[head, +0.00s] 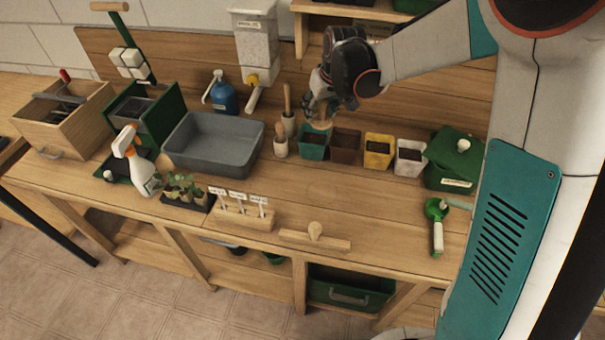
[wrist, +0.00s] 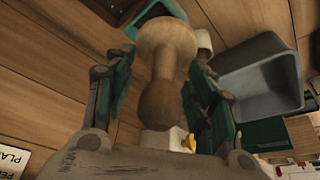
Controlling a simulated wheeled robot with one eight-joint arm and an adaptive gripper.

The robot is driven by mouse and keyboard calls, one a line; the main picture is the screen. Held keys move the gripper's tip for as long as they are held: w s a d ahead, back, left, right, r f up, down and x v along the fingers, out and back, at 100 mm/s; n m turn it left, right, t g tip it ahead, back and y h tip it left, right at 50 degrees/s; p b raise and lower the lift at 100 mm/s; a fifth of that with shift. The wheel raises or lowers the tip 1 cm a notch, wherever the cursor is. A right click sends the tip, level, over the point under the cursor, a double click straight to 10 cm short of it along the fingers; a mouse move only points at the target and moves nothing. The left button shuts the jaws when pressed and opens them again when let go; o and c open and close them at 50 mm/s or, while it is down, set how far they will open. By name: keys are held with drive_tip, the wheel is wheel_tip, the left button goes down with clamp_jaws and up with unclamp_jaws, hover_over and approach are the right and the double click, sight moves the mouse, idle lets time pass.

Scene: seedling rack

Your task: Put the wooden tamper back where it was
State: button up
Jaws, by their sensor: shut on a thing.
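The wooden tamper (wrist: 165,45) has a round light-brown disc and a darker rounded knob. My gripper (wrist: 160,100) is shut on it, with the green-padded fingers on both sides of the knob. In the head view my gripper (head: 322,106) is at the back of the bench, and the tamper (head: 320,126) shows below it, at the teal pot (head: 312,148). The teal rim also shows beyond the disc in the wrist view (wrist: 135,24). I cannot tell whether the disc touches the soil. Part of the pot is hidden.
Brown (head: 345,148), yellow (head: 378,152) and white (head: 409,158) pots stand right of the teal one. A wooden block with a knob (head: 315,239) lies at the front edge. Bench between is clear.

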drive_tip(key=s+a+r+n+b, duration=0.2)
drive_tip(key=s+a, duration=0.3)
drive_tip(key=a, duration=0.3)
drive_tip(key=shift+y, duration=0.3)
drive_tip(key=f+b, duration=0.3)
drive_tip(key=f, duration=0.7)
drive_tip(key=f+b, duration=0.3)
drive_tip(key=f, duration=0.7)
drive_tip(key=shift+a, duration=0.2)
drive_tip(key=shift+r, duration=0.15)
drive_tip(key=o, duration=0.5)
drive_tip(key=shift+f, duration=0.2)
drive_tip(key=o, duration=0.5)
drive_tip(key=shift+c, duration=0.2)
drive_tip(key=shift+r, duration=0.1)
